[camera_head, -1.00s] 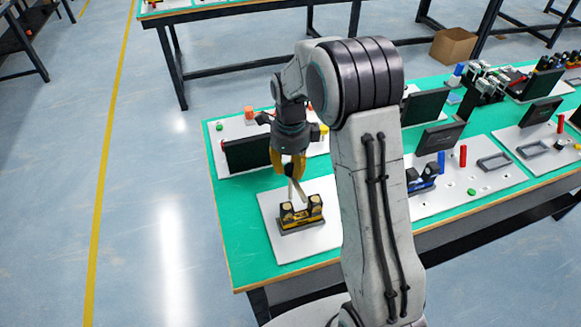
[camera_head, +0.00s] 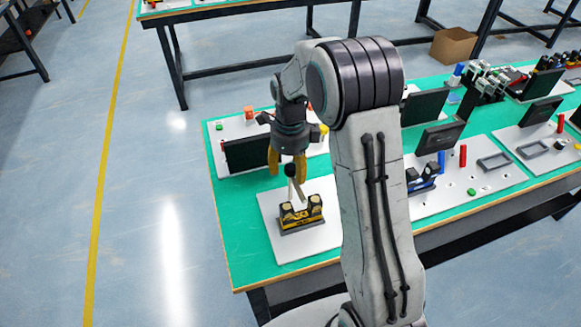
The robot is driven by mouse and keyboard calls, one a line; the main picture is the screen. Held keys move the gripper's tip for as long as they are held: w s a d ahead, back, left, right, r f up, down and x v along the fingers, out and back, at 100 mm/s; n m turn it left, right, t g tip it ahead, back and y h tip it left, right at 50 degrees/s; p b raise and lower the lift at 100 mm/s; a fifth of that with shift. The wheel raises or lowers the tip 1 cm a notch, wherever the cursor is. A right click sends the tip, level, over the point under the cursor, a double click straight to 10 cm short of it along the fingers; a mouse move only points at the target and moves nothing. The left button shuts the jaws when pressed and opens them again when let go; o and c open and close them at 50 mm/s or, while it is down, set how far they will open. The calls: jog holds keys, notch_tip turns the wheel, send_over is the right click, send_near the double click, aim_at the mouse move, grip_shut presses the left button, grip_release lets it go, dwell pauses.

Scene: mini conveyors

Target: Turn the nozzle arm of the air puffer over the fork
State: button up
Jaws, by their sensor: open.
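A black-and-yellow device (camera_head: 302,217), which I take to be the air puffer, stands on a white board (camera_head: 272,213) at the table's near left. A thin pale arm with a dark knob (camera_head: 290,170) rises from it; I take this for the nozzle arm. My gripper (camera_head: 287,174) points down above the device. Its yellow fingers are open, on either side of the knob, and I cannot tell if either touches it. I cannot make out the fork; my arm's upright link hides part of the table to the right.
A black panel (camera_head: 247,154) stands close behind and left of my gripper. To the right, past my arm, are a blue device (camera_head: 424,178), red and blue posts and further black panels. The green table top (camera_head: 243,250) is bare at the near left corner.

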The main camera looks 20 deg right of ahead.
jog(key=shift+r, duration=0.1)
notch_tip(320, 180, up, 12)
dwell(0.7)
dwell(0.5)
